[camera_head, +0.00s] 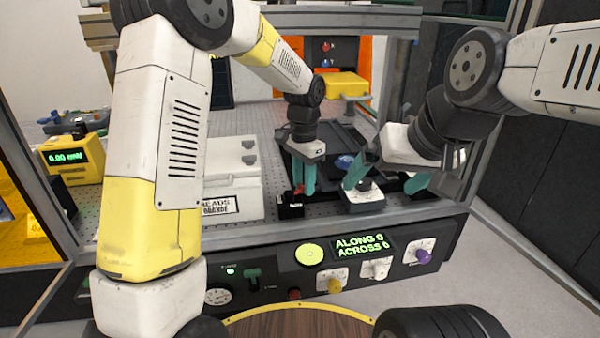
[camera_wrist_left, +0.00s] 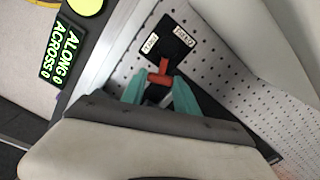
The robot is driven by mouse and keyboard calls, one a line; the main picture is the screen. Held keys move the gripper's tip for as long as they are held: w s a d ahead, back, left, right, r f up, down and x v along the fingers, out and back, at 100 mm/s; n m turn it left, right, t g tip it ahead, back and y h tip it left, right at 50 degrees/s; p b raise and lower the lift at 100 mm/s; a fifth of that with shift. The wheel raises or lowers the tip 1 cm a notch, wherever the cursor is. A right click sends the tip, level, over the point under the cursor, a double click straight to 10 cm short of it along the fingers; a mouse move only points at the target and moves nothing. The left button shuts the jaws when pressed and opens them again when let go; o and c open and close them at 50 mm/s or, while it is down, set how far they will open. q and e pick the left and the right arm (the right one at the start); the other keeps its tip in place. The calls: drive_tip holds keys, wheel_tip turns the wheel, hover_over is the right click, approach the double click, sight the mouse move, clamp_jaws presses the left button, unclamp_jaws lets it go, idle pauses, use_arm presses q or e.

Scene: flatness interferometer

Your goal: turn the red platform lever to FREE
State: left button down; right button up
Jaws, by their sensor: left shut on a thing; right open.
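The red platform lever (camera_head: 299,188) sits on a small black block (camera_head: 290,205) near the front of the perforated bench. My left gripper (camera_head: 305,180) reaches down to it, its teal fingers shut on the lever. In the left wrist view the red lever (camera_wrist_left: 161,74) is between the fingertips of my left gripper (camera_wrist_left: 160,90). The black plate (camera_wrist_left: 168,40) beside it carries two small white labels, too small to read surely. My right gripper (camera_head: 387,180) is open, its teal fingers spread to the right of the lever.
A pale unit with a dark knob (camera_head: 365,195) stands by the right gripper's left finger. A white block (camera_head: 232,180) lies left of the lever. The front panel's display (camera_head: 360,245) reads ALONG 0, ACROSS 0.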

use_arm(q)
drive_tip(key=shift+s+d+m, duration=0.2)
drive_tip(key=shift+s+m, duration=0.2)
drive_tip(key=shift+m, duration=0.7)
drive_tip(key=shift+s+d+m, duration=0.15)
drive_tip(key=shift+s+m, duration=0.25)
drive_tip(key=shift+m, duration=0.7)
drive_tip(key=c, duration=0.9)
unclamp_jaws()
drive_tip(key=shift+r, duration=0.1)
wheel_tip(320, 180, up, 8)
drive_tip(key=shift+f, duration=0.15)
